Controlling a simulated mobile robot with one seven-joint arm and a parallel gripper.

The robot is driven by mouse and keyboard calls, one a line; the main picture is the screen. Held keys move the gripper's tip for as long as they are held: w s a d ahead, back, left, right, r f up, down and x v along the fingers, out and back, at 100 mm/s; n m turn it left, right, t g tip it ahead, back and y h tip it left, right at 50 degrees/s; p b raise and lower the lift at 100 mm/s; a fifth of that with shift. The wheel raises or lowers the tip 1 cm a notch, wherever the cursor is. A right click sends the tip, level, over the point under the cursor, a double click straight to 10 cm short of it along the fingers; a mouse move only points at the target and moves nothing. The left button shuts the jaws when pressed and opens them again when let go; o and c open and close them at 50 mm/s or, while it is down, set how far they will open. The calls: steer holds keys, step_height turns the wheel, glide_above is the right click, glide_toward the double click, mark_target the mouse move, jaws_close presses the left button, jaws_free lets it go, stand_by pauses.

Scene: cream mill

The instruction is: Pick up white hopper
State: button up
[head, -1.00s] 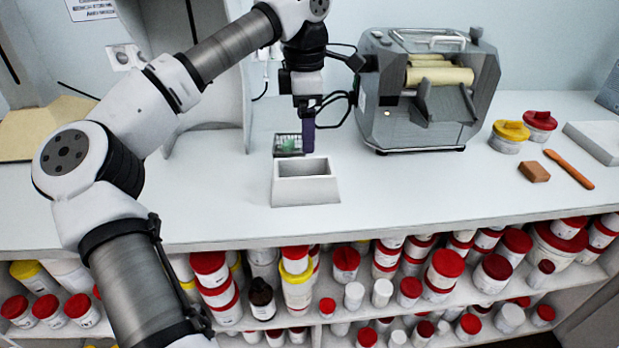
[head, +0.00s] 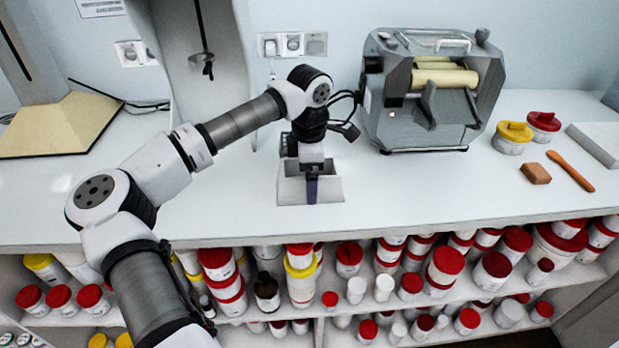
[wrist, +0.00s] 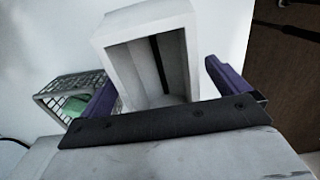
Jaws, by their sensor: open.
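The white hopper (head: 331,192), an open box with sloping sides, stands on the white counter below my wrist in the head view. My gripper (head: 312,190) is low over it, with a purple finger in front of its near wall. In the wrist view the hopper (wrist: 148,20) lies between the two purple fingers of my open gripper (wrist: 166,92), one on each side. I cannot tell whether either finger touches it. The palm edge hides the hopper's lower part.
A small grey mesh basket (wrist: 72,92) with something green in it sits close beside the left finger in the wrist view. The grey mill (head: 425,95) stands to the right at the back. Tubs, a brown block (head: 535,173) and an orange tool (head: 570,171) lie further right.

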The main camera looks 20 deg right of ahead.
steer(key=shift+f, duration=0.1)
steer(key=c, duration=1.1)
